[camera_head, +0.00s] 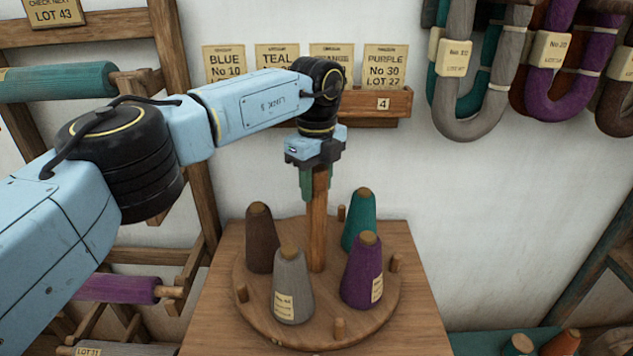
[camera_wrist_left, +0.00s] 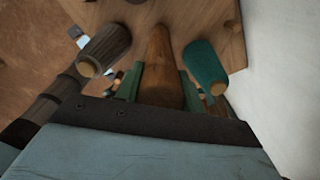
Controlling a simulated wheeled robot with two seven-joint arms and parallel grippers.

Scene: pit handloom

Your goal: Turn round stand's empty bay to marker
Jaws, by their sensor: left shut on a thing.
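The round stand (camera_head: 255,305) is a wooden disc on a square wooden top, with an upright centre post (camera_head: 318,235). It carries a brown cone (camera_head: 261,240), a grey cone (camera_head: 292,287), a purple cone (camera_head: 361,272) and a teal cone (camera_head: 359,222). My left gripper (camera_head: 316,180) points down and is shut on the top of the post. The left wrist view shows the post (camera_wrist_left: 158,60) between its green fingers. I cannot pick out the marker. My right gripper is out of view.
A wooden rack (camera_head: 190,110) with yarn rolls stands at the left. Label cards (camera_head: 385,66) and a small wooden shelf (camera_head: 385,104) are on the wall behind. Yarn hanks (camera_head: 470,80) hang at upper right. More cones (camera_head: 562,343) show at lower right.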

